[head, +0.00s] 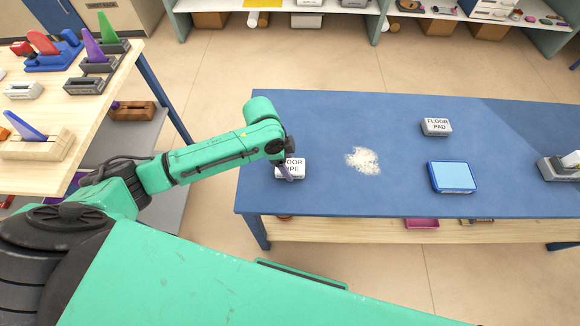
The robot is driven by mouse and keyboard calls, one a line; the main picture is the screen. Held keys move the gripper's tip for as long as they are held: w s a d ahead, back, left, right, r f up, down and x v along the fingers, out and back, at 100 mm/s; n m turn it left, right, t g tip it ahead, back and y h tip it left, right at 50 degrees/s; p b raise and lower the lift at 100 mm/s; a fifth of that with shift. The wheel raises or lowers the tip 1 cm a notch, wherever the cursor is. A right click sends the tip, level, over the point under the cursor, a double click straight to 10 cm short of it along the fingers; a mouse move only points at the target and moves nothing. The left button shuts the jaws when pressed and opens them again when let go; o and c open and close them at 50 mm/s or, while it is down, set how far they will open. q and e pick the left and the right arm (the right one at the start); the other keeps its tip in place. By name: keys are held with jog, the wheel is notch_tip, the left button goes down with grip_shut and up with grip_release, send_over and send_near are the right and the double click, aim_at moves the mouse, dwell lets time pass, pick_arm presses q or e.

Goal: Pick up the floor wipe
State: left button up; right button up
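The floor wipe (296,172) is a small white block with dark lettering, partly hidden by my gripper. It lies near the left end of the blue table (330,120). My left gripper (287,172) reaches in from the left and points down over the floor wipe, overlapping its lettering in the head view. Its fingers are small and partly hidden, so I cannot tell whether they are open or shut, or touching the block. My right gripper is not in view.
A pale powder patch (362,159) lies right of the floor wipe. A floor pad block (436,126), a light-blue pad (451,177) and a grey holder (560,167) stand farther right. A wooden table (98,125) with coloured wedges in holders is at left.

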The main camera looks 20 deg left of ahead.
aim_at(289, 165)
pick_arm(q)
jog(key=c, duration=0.4)
jog(key=shift+r, duration=0.1)
notch_tip(289, 165, up, 20)
jog(key=shift+f+p, duration=0.1)
jog(key=shift+p, duration=0.95)
